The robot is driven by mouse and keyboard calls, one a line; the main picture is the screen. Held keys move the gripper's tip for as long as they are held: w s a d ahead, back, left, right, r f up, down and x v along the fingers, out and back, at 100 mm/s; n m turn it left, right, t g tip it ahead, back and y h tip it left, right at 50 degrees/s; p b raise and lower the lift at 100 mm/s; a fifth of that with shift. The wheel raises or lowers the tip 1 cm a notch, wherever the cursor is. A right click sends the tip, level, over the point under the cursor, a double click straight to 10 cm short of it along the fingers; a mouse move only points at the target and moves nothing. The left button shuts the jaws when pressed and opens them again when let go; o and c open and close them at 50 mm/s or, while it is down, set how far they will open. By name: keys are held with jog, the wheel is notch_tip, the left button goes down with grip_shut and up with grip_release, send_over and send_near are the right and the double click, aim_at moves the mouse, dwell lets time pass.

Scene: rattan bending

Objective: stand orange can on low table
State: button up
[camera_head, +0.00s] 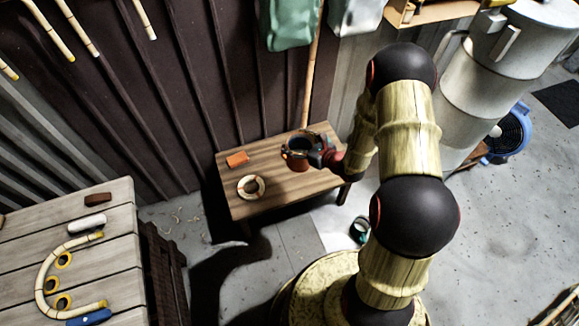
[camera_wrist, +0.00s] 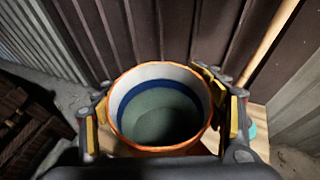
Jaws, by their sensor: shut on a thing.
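The orange can (camera_head: 297,164) is upright at the back right part of the low table (camera_head: 290,196). My gripper (camera_head: 303,151) reaches in from the right and is shut on the can near its top. I cannot tell whether the can's bottom touches the tabletop. In the wrist view the can (camera_wrist: 160,149) shows its open mouth, with an orange rim and a pale, blue and greenish inside. The fingers of my gripper (camera_wrist: 163,112) clasp it on both sides. Its base is hidden there.
On the low table, an orange block (camera_head: 237,159) and a pale ring (camera_head: 251,198) lie left of the can. Its front right top is clear. A dark ribbed wall (camera_head: 205,90) stands behind. A slatted workbench (camera_head: 110,262) stands at lower left, and a metal tank (camera_head: 490,90) at right.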

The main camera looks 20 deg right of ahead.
jog(key=s+d+f+m+t+h+p, duration=0.1)
jog(key=s+d+f+h+p, duration=0.1)
jog(key=d+f+p, duration=0.4)
jog(key=s+d+f+m+h+p, duration=0.1)
jog(key=s+d+f+m+p, duration=0.2)
jog(key=f, duration=0.5)
jog(key=w+d+f+b, duration=0.2)
jog(key=w+f+b, duration=0.2)
jog(key=w+f, duration=0.2)
jog(key=w+d+f+n+b, duration=0.1)
jog(key=w+d+f+b, duration=0.2)
jog(key=w+f, duration=0.4)
jog(key=shift+d+b, duration=0.3)
jog(key=shift+b, duration=0.3)
jog(key=shift+f, duration=0.2)
jog(key=o, duration=2.1)
jog(key=shift+o, duration=0.2)
jog(key=shift+r, duration=0.1)
